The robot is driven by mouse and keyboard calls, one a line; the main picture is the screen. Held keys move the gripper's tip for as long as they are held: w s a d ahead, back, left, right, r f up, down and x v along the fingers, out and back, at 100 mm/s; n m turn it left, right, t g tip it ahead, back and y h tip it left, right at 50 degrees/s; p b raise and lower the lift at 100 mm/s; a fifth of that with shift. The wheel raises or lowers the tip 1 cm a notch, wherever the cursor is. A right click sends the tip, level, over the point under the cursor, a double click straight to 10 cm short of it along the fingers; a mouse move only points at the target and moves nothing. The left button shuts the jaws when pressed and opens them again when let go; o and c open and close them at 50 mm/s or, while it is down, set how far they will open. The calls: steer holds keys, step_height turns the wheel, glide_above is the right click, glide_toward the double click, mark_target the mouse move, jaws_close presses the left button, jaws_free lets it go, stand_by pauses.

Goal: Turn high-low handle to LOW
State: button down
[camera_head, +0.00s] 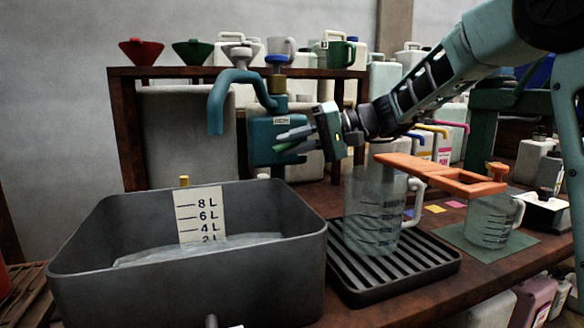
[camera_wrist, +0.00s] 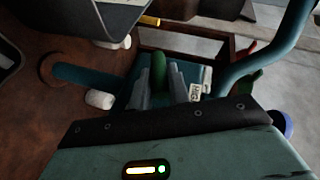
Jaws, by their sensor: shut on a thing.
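The high-low handle is a green lever (camera_head: 291,150) on the front of a teal valve block (camera_head: 262,150) under the teal spout pipe (camera_head: 215,105). A small white tag (camera_head: 281,120) on the block seems to read HIGH; it also shows in the wrist view (camera_wrist: 195,92). My gripper (camera_head: 287,140) reaches in from the right, its fingers at the block's front. In the wrist view the green handle (camera_wrist: 158,72) stands between the two grey fingers (camera_wrist: 160,88), which are shut on it. The handle's root is partly hidden.
A dark vat (camera_head: 190,285) with liquid and a litre gauge (camera_head: 201,213) stands front left. A clear jug (camera_head: 372,215) stands on a ribbed black tray (camera_head: 400,275); an orange bar (camera_head: 440,172) lies at its top. A smaller jug (camera_head: 490,222) is at right.

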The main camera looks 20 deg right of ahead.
steer(key=shift+d+f+m+t+y+b, duration=0.1)
steer(key=shift+f+m+t+y+b, duration=0.25)
steer(key=shift+y+b, duration=1.05)
steer(key=shift+b, duration=0.5)
steer(key=shift+r, duration=0.2)
steer(key=c, duration=1.3)
jaws_free()
steer(key=shift+c, duration=0.2)
